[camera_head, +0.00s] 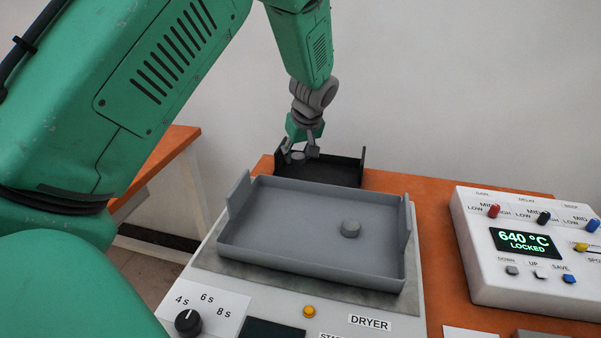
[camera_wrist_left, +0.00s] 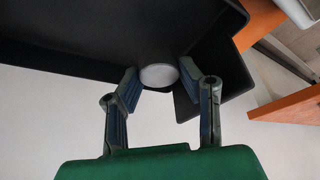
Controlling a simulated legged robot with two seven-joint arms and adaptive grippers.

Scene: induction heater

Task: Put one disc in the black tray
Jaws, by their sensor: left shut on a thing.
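My left gripper (camera_head: 302,153) reaches down over the black tray (camera_head: 340,170) behind the dryer. It is shut on a grey disc (camera_head: 298,156), held at the tray's left part. In the left wrist view the disc (camera_wrist_left: 158,76) sits between my left fingertips (camera_wrist_left: 160,82), with the dark floor of the black tray (camera_wrist_left: 90,35) behind it. I cannot tell whether the disc touches the tray floor. My right gripper is not in view.
The dryer (camera_head: 370,322) has a dial (camera_head: 188,322) and an orange button (camera_head: 309,311). A white control box (camera_head: 530,260) with a green display reading 640 °C LOCKED stands at the right. The orange tabletop (camera_head: 440,200) is bare between the black tray and the box.

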